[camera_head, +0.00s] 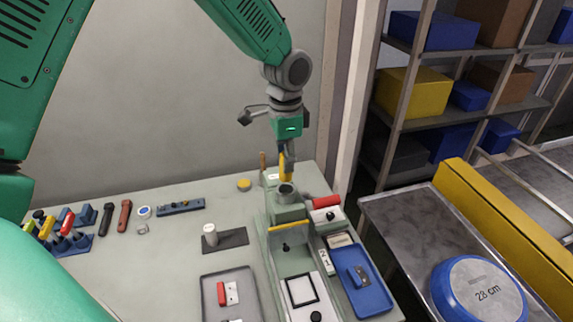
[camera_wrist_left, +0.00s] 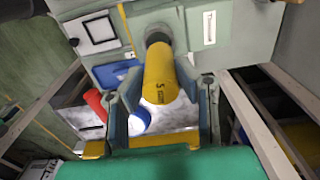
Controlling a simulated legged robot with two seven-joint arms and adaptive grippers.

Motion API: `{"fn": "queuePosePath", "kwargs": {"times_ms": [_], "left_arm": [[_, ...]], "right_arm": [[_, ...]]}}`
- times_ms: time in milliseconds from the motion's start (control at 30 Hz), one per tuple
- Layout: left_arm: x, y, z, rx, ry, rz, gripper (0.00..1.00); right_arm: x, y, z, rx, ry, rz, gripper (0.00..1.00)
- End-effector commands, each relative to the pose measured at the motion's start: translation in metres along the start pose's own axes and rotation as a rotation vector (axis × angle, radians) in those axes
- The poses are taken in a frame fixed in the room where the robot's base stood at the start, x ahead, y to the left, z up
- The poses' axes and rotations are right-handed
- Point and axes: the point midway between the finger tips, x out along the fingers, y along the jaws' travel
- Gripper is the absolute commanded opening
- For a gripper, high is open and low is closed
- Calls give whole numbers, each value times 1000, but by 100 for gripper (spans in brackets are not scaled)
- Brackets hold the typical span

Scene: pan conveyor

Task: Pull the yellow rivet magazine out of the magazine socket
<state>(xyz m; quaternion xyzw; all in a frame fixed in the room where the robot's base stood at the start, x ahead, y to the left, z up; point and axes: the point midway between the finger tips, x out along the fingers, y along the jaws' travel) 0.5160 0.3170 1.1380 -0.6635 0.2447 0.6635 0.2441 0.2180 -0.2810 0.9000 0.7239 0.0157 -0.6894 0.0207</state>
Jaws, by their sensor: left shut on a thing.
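The yellow rivet magazine (camera_head: 283,172) is a slim upright cylinder above the grey machine at the back of the bench. In the left wrist view the magazine (camera_wrist_left: 162,78) shows large, with an "S" marking, between the two fingers. My left gripper (camera_head: 287,150) is shut on it from above. The left gripper (camera_wrist_left: 163,100) also fills the lower middle of the wrist view. The magazine socket (camera_head: 287,191) is a grey round collar directly below the magazine. The dark collar (camera_wrist_left: 157,36) meets the magazine's far end; I cannot tell how deep that end sits. My right gripper is out of view.
A red-handled part (camera_head: 326,202) and a blue tray (camera_head: 378,301) lie right of the machine. A grey tray (camera_head: 208,297) and a small post on a dark plate (camera_head: 235,239) lie left. A pan (camera_head: 480,289) rests on the metal table at right. Space above the machine is clear.

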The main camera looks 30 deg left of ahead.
Motion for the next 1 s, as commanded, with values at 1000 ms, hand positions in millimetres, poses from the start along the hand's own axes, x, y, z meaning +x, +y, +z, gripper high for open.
{"fn": "queuePosePath", "kwargs": {"times_ms": [1000], "left_arm": [[-45, -3, 2, 1, 2, 1, 4]], "right_arm": [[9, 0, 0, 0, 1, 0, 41]]}}
